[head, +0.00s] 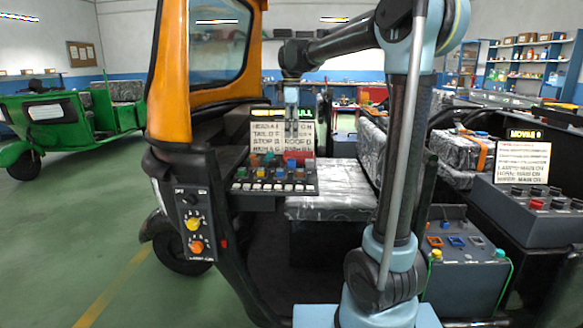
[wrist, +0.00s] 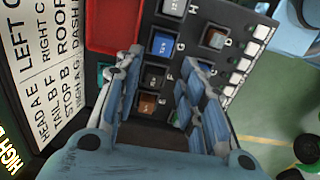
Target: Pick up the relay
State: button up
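Several small block-shaped relays sit in a dark panel (head: 240,187) with lettered sockets. In the wrist view a blue relay (wrist: 161,45), a dark grey relay (wrist: 153,78) and a brown relay (wrist: 147,104) stand in one row. Another brownish relay (wrist: 213,39) and a grey one (wrist: 173,7) are farther off. I cannot tell which one the task means. My gripper (wrist: 161,68) is open and points down at the panel, its fingers on either side of the row. Nothing is seen held. In the head view my gripper (head: 291,125) hangs above the panel.
A red tray (wrist: 112,25) lies beside the row. A label board (head: 265,135) stands behind the panel. A row of white switches (wrist: 235,78) runs along the panel's edge. An orange post (head: 170,80) rises at left; a second console (head: 530,215) stands at right.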

aim_at(292, 160)
jog(key=f, duration=1.1)
jog(key=shift+s+f, duration=0.2)
jog(key=shift+c, duration=0.3)
jog(key=c, duration=0.7)
